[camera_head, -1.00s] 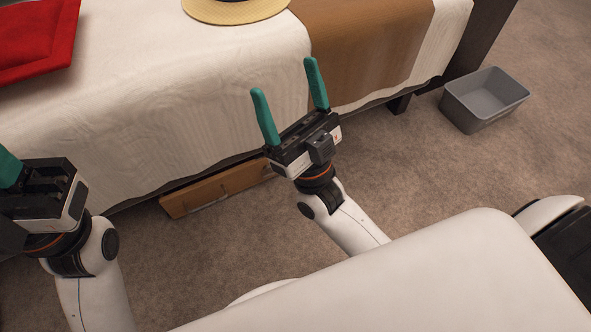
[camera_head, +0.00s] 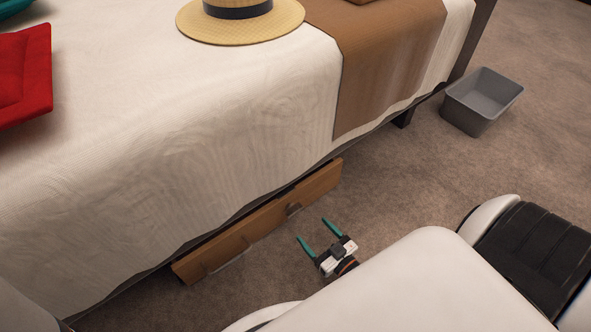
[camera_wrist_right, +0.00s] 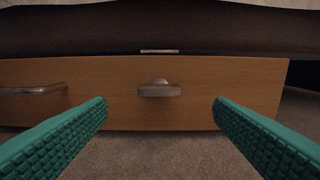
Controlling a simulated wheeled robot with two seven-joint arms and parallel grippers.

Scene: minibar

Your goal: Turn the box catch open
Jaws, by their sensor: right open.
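A wooden box (camera_head: 262,222) lies under the edge of the bed, low to the carpet. Its catch (camera_head: 293,209) is a small metal piece on the front face. In the right wrist view the catch (camera_wrist_right: 159,89) sits centred with its bar lying horizontal, below a metal plate (camera_wrist_right: 159,51) on the dark edge above. My right gripper (camera_head: 312,231) is low over the carpet in front of the box. Its green fingers are open and empty, on either side of the catch in the wrist view and apart from it. My left gripper is out of view.
A metal handle (camera_wrist_right: 32,90) is on the box front, left of the catch. The bed's white cover (camera_head: 150,150) hangs over the box. A straw hat (camera_head: 240,22) and red cushion (camera_head: 25,75) lie on the bed. A grey bin (camera_head: 482,101) stands right on open carpet.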

